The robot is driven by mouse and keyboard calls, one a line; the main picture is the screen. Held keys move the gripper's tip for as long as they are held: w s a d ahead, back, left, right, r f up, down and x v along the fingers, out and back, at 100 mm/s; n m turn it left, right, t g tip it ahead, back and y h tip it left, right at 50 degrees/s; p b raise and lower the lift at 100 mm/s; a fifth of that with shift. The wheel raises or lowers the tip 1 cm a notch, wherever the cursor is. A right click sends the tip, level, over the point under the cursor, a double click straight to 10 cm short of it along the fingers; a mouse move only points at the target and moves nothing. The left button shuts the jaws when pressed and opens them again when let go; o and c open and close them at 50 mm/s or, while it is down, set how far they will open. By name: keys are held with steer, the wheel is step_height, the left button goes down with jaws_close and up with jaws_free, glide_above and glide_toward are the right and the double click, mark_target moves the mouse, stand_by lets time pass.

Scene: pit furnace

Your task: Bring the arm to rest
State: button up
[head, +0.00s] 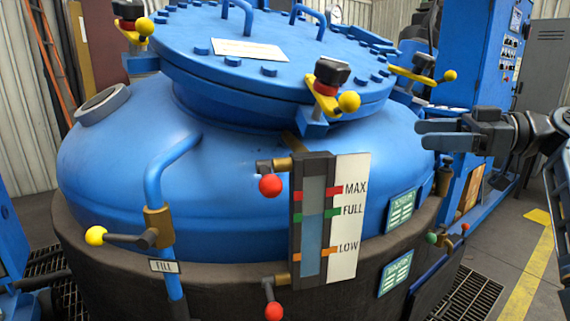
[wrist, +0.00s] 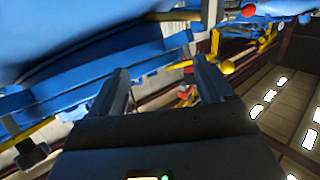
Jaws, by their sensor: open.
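My gripper (head: 432,134) reaches in from the right edge of the head view, pointing left, with its two blue fingers apart and nothing between them. It is in front of the right side of the blue furnace vessel (head: 230,195), below the lid clamps; whether it touches the vessel I cannot tell. In the wrist view my gripper (wrist: 158,82) shows two parted fingers. The picture there is tilted, with the blue vessel (wrist: 60,30) at upper left.
The level gauge (head: 313,220) and its red-knobbed valves stand out from the vessel front. A yellow-knobbed fill valve (head: 97,236) is at left. Yellow-handled clamps (head: 333,95) ring the lid (head: 270,65). A blue control cabinet (head: 495,60) stands behind at right. Floor (head: 510,240) is open at lower right.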

steer(key=a+f+m+t+h, duration=0.25)
steer(key=f+m, duration=0.25)
steer(key=f, duration=0.8)
steer(key=s+a+f+m+t+h+p, duration=0.1)
steer(key=s+f+m+t+h, duration=0.15)
steer(key=s+f, duration=0.4)
steer(key=s+a+f+m+t+h+p, duration=0.1)
steer(key=s+a+f+m+h, duration=0.2)
steer(key=f, duration=0.6)
steer(key=s+f+m+t+h, duration=0.1)
steer(key=s+f+m+h, duration=0.1)
steer(key=s+f+m, duration=0.35)
steer(key=s+d+f+m+h+p, duration=0.1)
steer(key=s+f+h, duration=0.15)
steer(key=s, duration=0.75)
steer(key=s+f+h+p, duration=0.1)
steer(key=s+f+h, duration=0.15)
steer(key=s, duration=0.85)
steer(key=s+r+n+t+h+p, duration=0.1)
steer(key=s+r+t, duration=0.1)
steer(key=s+r, duration=1.4)
steer(key=shift+s+d+r+n+t, duration=0.2)
steer(key=shift+s+r+n+t, duration=0.1)
steer(key=shift+s+n, duration=0.1)
steer(key=shift+f, duration=0.1)
